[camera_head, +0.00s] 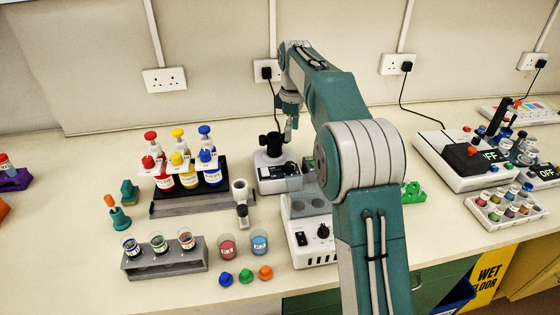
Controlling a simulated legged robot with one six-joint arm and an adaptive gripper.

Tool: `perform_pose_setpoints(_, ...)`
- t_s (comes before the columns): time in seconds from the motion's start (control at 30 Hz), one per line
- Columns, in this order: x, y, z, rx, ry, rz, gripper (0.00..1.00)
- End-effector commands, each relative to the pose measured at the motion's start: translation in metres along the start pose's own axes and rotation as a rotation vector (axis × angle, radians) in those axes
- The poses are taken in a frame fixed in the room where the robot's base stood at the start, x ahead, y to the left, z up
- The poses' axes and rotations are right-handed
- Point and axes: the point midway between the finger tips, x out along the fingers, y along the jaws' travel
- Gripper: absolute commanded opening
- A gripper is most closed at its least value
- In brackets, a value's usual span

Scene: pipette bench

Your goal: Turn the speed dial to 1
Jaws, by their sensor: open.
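My gripper (290,122) hangs from my teal arm, just right of and above the black cup of a small white mixer-like device (270,184). It is open and I see nothing between its fingers. A dark round knob (290,168) shows at the right of this device's front, below my gripper and apart from it. A second white unit (313,252), in front, has a black dial (323,231) and a black switch. The marks around both knobs are too small to read, and I cannot tell which one is the speed dial. My arm hides the area to the right.
A rack of red, yellow and blue dispenser bottles (190,174) stands left of the mixer-like device. A grey rack of jars (165,264) and coloured caps (246,276) are at the front. A white console (450,165) stands at right. The bench's front left is clear.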

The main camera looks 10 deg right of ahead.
Motion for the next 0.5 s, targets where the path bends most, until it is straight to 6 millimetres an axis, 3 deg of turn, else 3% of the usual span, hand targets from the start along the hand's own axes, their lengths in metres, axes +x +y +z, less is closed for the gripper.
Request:
perform_pose_setpoints(0.23,0.018,0.002,-0.001,-0.009,-0.003,-0.006,0.77)
perform_pose_setpoints(0.5,0.068,0.001,-0.001,-0.008,-0.004,-0.007,0.77)
